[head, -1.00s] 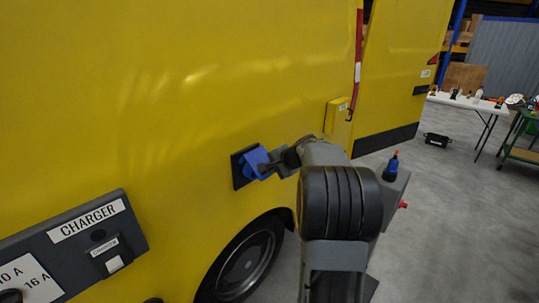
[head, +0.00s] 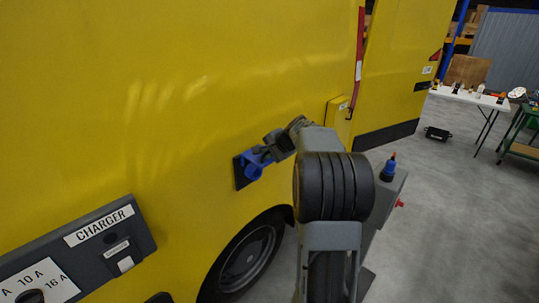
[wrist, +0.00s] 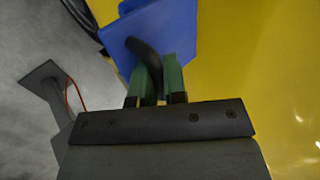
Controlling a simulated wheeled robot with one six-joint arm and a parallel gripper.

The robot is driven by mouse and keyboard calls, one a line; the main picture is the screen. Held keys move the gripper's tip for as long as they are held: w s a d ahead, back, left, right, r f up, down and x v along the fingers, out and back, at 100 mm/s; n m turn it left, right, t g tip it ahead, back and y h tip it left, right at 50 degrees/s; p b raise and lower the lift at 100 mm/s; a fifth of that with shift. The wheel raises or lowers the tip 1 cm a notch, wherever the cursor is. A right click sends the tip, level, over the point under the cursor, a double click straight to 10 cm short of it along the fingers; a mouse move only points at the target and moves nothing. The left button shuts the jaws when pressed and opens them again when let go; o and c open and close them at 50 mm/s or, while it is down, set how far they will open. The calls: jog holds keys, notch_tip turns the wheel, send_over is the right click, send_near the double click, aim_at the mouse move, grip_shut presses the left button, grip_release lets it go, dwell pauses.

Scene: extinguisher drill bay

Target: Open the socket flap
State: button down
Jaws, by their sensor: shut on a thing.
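The blue socket flap (head: 259,155) stands out from the yellow van side, raised and tilted, its full angle hard to judge. Below it shows a round blue part of the socket (head: 253,168) on a dark square plate (head: 240,177). My gripper (head: 268,152) is at the flap's upper right side. In the wrist view, my gripper (wrist: 157,75) has its green fingertips shut on a dark curved tab (wrist: 146,54) on the flap, whose blue face (wrist: 172,32) spreads beyond the fingers. My fingers partly hide the tab.
The yellow van wall (head: 170,110) is close behind the socket. A wheel (head: 245,265) lies below it and a yellow box (head: 339,122) to its right. A charger panel (head: 90,250) is at lower left. Open grey floor (head: 450,220) lies at right.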

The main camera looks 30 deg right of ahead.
dwell(0.4)
jog(key=c, duration=1.5)
grip_release()
jog(key=shift+a, duration=0.1)
jog(key=shift+o, duration=0.2)
jog(key=b+v, duration=0.1)
jog(key=v, duration=1.2)
jog(key=shift+s+r+b, duration=0.25)
jog(key=shift+r+b, duration=0.05)
jog(key=shift+b, duration=0.1)
